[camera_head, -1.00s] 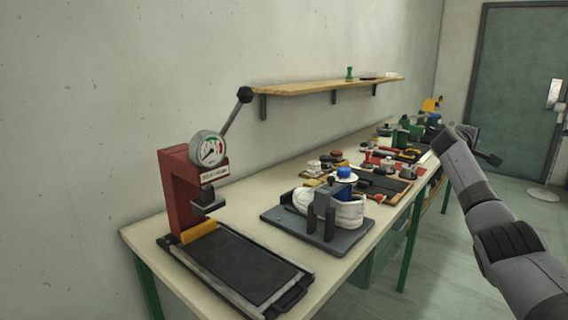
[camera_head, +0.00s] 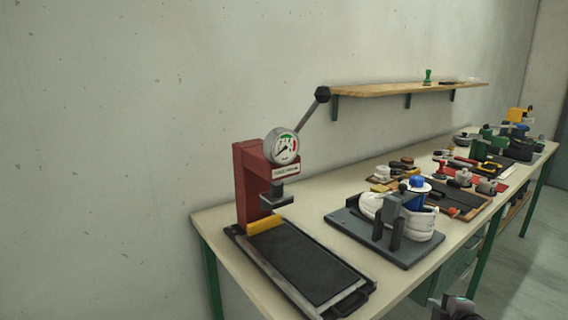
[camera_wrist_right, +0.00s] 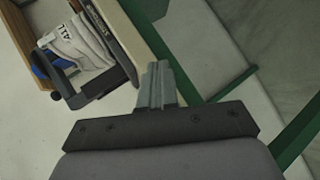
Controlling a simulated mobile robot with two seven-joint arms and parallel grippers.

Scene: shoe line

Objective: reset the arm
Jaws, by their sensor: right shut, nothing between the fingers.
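In the head view, a small part of my right gripper (camera_head: 458,306) shows at the bottom edge, right of the workbench (camera_head: 188,262). In the right wrist view its fingers (camera_wrist_right: 155,84) are together and empty, seen over the bench edge. A white shoe (camera_head: 426,222) sits in a grey fixture (camera_head: 400,252) on the bench. What looks like the same white shoe (camera_wrist_right: 78,45) shows at the upper left of the right wrist view. My left gripper is in neither view.
A red press (camera_head: 252,180) with a gauge stands at the bench's near end, behind a dark tray (camera_head: 300,262). Several tools and parts crowd the far bench. A wooden shelf (camera_head: 390,89) hangs on the wall. Open floor (camera_head: 530,260) lies to the right.

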